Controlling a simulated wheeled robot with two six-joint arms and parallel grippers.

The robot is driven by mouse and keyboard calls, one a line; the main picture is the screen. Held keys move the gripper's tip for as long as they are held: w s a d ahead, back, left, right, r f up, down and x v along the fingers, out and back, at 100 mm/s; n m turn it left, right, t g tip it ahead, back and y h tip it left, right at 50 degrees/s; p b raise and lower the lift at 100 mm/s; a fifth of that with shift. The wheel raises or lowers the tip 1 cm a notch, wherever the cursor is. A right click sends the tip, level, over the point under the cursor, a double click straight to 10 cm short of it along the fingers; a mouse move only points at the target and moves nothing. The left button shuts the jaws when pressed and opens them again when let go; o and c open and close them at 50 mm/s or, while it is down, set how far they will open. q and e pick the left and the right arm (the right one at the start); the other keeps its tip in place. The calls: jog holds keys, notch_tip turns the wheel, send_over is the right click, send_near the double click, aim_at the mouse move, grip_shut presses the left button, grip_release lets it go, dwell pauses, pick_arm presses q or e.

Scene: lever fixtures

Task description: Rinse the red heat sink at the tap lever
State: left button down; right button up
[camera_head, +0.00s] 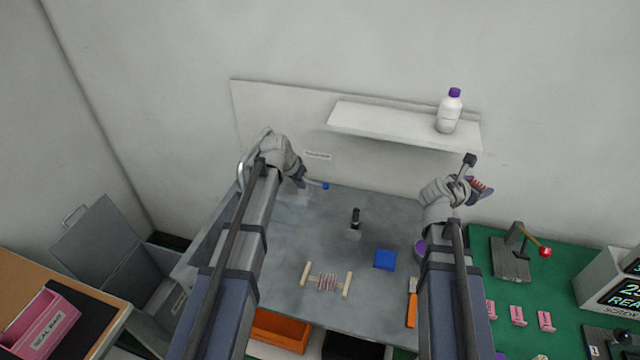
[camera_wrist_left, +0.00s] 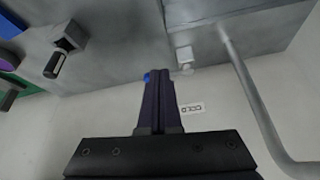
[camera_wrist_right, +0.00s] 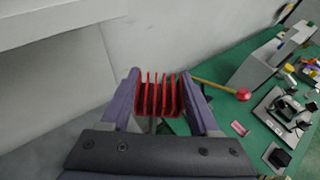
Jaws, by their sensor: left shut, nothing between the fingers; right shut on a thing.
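The red heat sink (camera_head: 483,185) is held up at the right, in front of the wall below the shelf. My right gripper (camera_head: 478,190) is shut on it; in the right wrist view the finned heat sink (camera_wrist_right: 158,96) sits between the two fingers. My left gripper (camera_head: 299,180) is shut and empty at the tap lever (camera_head: 316,183), whose blue tip (camera_head: 326,186) shows just right of the fingertips. In the left wrist view the closed fingers (camera_wrist_left: 160,85) hide most of the lever; contact is unclear. The grey tap spout (camera_head: 241,170) is left of my left gripper.
The grey worktop (camera_head: 330,230) carries a black-tipped lever (camera_head: 355,217), a blue block (camera_head: 385,259), a wooden spool (camera_head: 327,282) and an orange-handled tool (camera_head: 412,300). A red-knobbed lever (camera_head: 545,252) stands on the green mat.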

aim_at(319, 185)
pick_arm(q)
jog(key=shift+f, duration=0.1)
